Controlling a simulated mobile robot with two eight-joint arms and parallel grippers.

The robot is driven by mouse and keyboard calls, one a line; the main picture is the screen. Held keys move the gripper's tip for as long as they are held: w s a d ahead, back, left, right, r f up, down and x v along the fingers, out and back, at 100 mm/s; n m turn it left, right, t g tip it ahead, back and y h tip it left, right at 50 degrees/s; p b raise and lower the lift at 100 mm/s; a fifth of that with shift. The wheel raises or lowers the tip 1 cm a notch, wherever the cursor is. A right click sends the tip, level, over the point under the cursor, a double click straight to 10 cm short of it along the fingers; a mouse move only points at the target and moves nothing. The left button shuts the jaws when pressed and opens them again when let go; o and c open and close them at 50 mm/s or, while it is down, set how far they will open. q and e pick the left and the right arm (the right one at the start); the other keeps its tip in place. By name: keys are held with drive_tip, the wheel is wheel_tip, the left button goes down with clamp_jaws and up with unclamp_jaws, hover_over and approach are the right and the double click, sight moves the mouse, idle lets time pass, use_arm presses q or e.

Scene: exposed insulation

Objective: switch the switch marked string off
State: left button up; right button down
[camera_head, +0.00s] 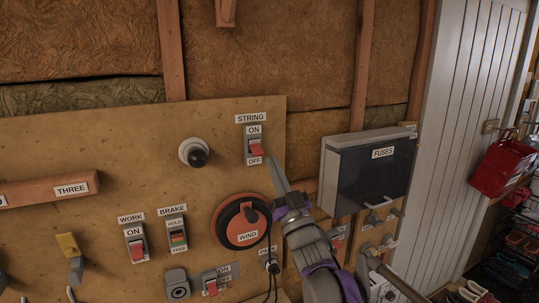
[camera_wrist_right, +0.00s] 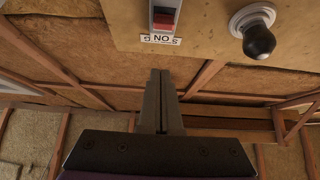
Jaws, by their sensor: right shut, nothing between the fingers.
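The switch marked STRING (camera_head: 256,149) is on the upper right of the wooden panel, a grey plate with a red rocker, ON above and OFF below. The rocker shows low on the plate, just above OFF. My right gripper (camera_head: 277,166) is shut and empty, its tips just right of and below the switch. In the right wrist view the scene is upside down; the red rocker (camera_wrist_right: 165,15) is at the top, and the closed fingers (camera_wrist_right: 160,76) point towards its side of the panel, apart from it in the picture. My left gripper is out of view.
A round black knob (camera_head: 197,156) is left of the switch. An orange WIND dial (camera_head: 241,222) is below, near my arm. A grey FUSES box (camera_head: 368,175) juts out to the right. WORK (camera_head: 136,246) and BRAKE (camera_head: 177,236) switches are lower left.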

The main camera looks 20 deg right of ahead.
drive_tip(key=v, duration=0.2)
drive_tip(key=shift+s+d+f, duration=0.1)
drive_tip(key=shift+s+f, duration=0.05)
drive_tip(key=shift+f, duration=0.3)
drive_tip(key=s+a+f+m+g+h, duration=0.15)
drive_tip(key=s+f+g, duration=0.3)
drive_tip(key=f, duration=0.65)
drive_tip(key=s+a+f+m+g+h, duration=0.15)
drive_tip(key=s+f+g, duration=0.35)
drive_tip(key=f, duration=0.6)
drive_tip(key=s+a+f+n+g+y, duration=0.1)
drive_tip(key=s+a+f+g, duration=0.2)
drive_tip(key=s+f, duration=0.6)
drive_tip(key=s+a+f+n+g+y, duration=0.1)
drive_tip(key=s+a+f+g, duration=0.2)
drive_tip(key=s+f+g, duration=0.4)
drive_tip(key=shift+s+f+n, duration=0.3)
drive_tip(key=shift+s+f, duration=0.6)
drive_tip(key=shift+f, duration=0.1)
